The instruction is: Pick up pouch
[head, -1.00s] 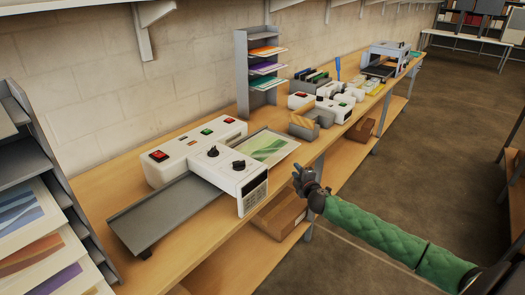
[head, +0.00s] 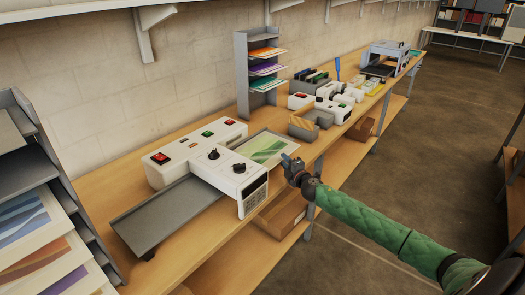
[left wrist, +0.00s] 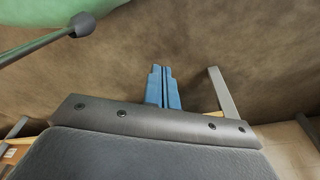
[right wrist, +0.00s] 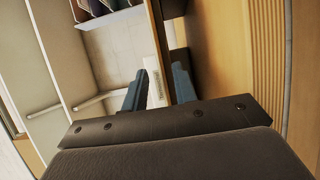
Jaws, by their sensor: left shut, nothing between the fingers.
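The pouch (head: 267,149), a flat sheet with a green wavy print and pale border, lies at the right side of the white laminator (head: 210,155). My right gripper (head: 288,159) is close to the pouch's right edge, at the bench's front side; I cannot tell whether they touch. In the right wrist view its blue fingers (right wrist: 157,78) stand apart, with no pouch clearly visible between them. My left gripper (left wrist: 164,75) is shut and empty, over brown floor in the left wrist view; it is outside the head view.
A grey tray (head: 165,214) extends from the laminator's near side. A grey shelf rack (head: 242,75) with coloured sheets stands behind. Small white machines (head: 328,110) sit farther along the bench. A cardboard box (head: 283,212) is on the shelf below. Another sheet rack (head: 35,165) stands at left.

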